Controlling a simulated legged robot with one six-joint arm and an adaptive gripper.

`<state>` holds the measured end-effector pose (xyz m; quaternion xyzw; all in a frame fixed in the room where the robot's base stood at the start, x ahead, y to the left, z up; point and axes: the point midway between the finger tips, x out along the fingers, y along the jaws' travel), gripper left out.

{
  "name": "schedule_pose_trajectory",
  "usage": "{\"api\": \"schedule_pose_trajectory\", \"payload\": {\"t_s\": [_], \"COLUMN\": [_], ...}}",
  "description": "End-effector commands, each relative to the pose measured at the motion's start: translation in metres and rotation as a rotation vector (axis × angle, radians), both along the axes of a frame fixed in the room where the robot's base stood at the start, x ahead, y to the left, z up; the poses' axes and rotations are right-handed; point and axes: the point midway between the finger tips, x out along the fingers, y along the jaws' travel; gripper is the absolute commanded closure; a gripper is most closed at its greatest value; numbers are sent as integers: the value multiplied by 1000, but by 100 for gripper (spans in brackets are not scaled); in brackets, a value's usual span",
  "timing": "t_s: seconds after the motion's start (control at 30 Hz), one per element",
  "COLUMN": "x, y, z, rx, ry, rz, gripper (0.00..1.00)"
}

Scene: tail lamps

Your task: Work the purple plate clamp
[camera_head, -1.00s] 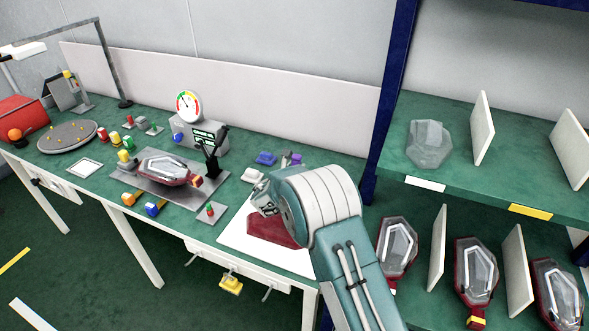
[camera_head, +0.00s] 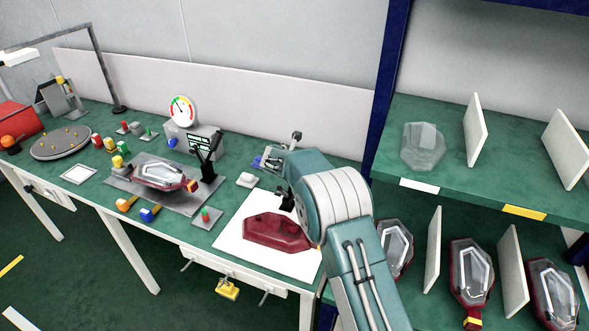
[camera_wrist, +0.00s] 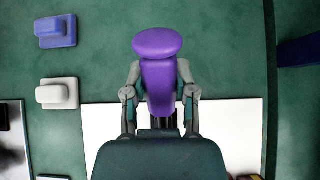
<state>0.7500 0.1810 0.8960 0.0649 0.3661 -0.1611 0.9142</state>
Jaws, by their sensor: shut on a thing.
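The purple plate clamp shows in the wrist view as a purple piece (camera_wrist: 158,72) with a rounded top and a narrower stem. My gripper (camera_wrist: 160,82) has a finger on each side of the stem and is shut on it. In the head view my arm and gripper hide the purple clamp. There my gripper is at the back of the bench, beyond the white sheet (camera_head: 237,240). A dark red lamp housing (camera_head: 272,232) lies on that sheet.
A white block (camera_head: 246,180) and a blue block (camera_wrist: 55,32) sit left of my gripper. Farther left, a lamp (camera_head: 160,175) rests on a grey plate beside a gauge (camera_head: 182,110). A blue rack post (camera_head: 386,90) and shelves with lamps stand to the right.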

Motion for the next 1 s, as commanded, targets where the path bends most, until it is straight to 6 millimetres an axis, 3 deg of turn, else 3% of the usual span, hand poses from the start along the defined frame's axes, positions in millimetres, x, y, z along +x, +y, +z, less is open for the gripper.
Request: {"api": "schedule_pose_trajectory", "payload": {"t_s": [0.53, 1.0], "x": [13, 16], "y": [-2, -3], "z": [-10, -15], "rx": [85, 105], "ry": [211, 272], "rz": [5, 6], "gripper": [100, 100]}}
